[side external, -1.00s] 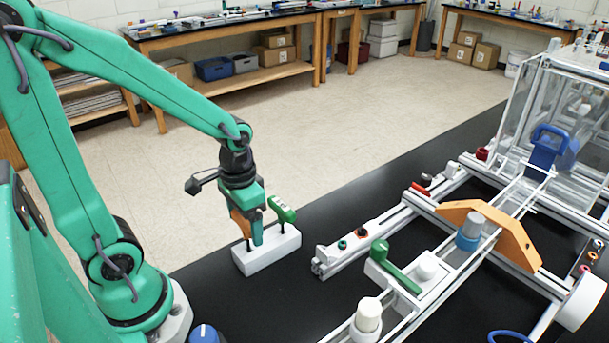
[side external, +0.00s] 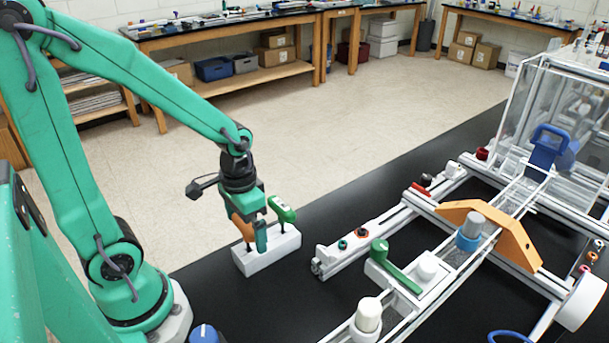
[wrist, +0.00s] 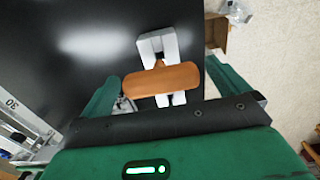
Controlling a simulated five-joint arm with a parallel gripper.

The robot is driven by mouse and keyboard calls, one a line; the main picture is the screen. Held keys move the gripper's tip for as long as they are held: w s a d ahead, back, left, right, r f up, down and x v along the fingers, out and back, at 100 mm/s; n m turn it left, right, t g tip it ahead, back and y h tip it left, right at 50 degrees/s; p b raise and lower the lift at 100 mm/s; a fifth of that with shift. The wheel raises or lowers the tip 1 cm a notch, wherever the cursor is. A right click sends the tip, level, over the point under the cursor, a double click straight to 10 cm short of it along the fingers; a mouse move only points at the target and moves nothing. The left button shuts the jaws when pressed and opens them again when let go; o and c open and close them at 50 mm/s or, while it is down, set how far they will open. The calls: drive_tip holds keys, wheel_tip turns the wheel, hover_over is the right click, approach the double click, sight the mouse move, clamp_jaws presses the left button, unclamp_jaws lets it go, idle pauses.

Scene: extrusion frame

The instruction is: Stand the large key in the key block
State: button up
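The white key block (side external: 268,259) lies on the black table, left of the frame. A green-handled key (side external: 282,210) stands upright at its right part. An orange-handled key (side external: 241,227) is between the fingers of my gripper (side external: 252,236), over the block's left part; its dark stem reaches down to the block top. I cannot tell how deep the stem sits. In the wrist view the orange handle (wrist: 162,81) spans between my two green fingers, its ends close against them, with the pale block (wrist: 158,46) beneath. My gripper appears shut on this key.
The aluminium extrusion frame (side external: 405,213) starts just right of the block. It carries another green handle (side external: 397,268), an orange bracket (side external: 511,240) and a blue handle (side external: 546,145). Black tabletop in front of the block is clear.

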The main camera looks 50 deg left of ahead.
drive_tip(key=shift+r, duration=0.1)
drive_tip(key=shift+r, duration=3.8)
drive_tip(key=shift+r, duration=0.1)
wheel_tip(320, 180, up, 8)
drive_tip(key=s+d+t, duration=0.1)
drive_tip(key=s+t, duration=0.1)
drive_tip(key=t, duration=0.3)
drive_tip(key=shift+d+f+t, duration=0.2)
drive_tip(key=shift+d+t, duration=0.05)
drive_tip(key=shift+t, duration=0.05)
